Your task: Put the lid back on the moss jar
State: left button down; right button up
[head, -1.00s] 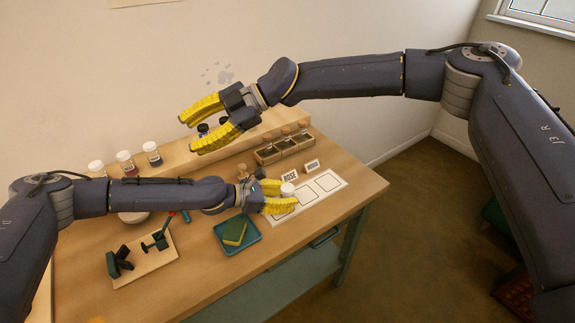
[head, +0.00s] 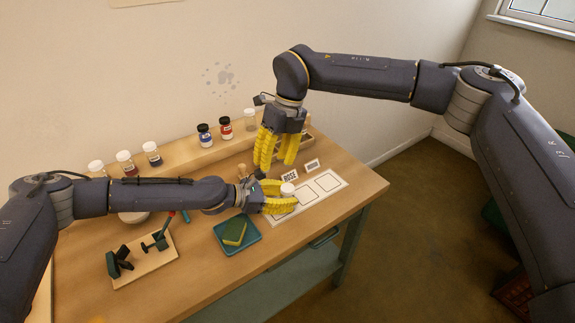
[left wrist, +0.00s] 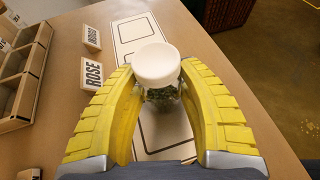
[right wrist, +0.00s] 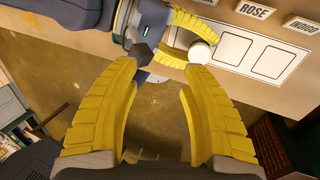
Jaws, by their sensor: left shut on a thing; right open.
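The moss jar (left wrist: 162,97) is clear glass with green contents and stands between my left gripper's yellow fingers. A round white lid (left wrist: 156,64) sits on top of it; whether it is fully seated I cannot tell. The lid also shows in the head view (head: 288,189) and in the right wrist view (right wrist: 200,52). My left gripper (head: 283,197) is shut around the jar's sides, below the lid. My right gripper (head: 275,162) is open and empty, fingers pointing down, above and behind the jar in the head view. Most of the jar is hidden by the left fingers there.
A white mat with outlined squares (head: 326,182) lies under and beside the jar. ROSE (left wrist: 92,73) and INDIGO (left wrist: 91,38) cards stand behind it. A wooden divided box (left wrist: 16,85) is nearby. A blue tray (head: 250,245) holds a sponge (head: 234,232). Several lidded jars (head: 204,135) line the back ledge.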

aim_at(287, 188)
jog(key=shift+w+d+f+n+t+h, duration=0.35)
jog(key=shift+d+f+n+h, duration=0.1)
jog(key=shift+d+f+n, duration=0.15)
jog(key=shift+w+d+f+n+t+h, duration=0.35)
jog(key=shift+d+f+n+h, duration=0.2)
jog(key=shift+f+n, duration=0.1)
jog(key=shift+w+d+f+n+t+h, duration=0.3)
jog(key=shift+w+d+f+n+h, duration=0.1)
jog(key=shift+d+f+n, duration=0.2)
jog(key=shift+f, duration=4)
jog(key=shift+o, duration=0.2)
grip_shut()
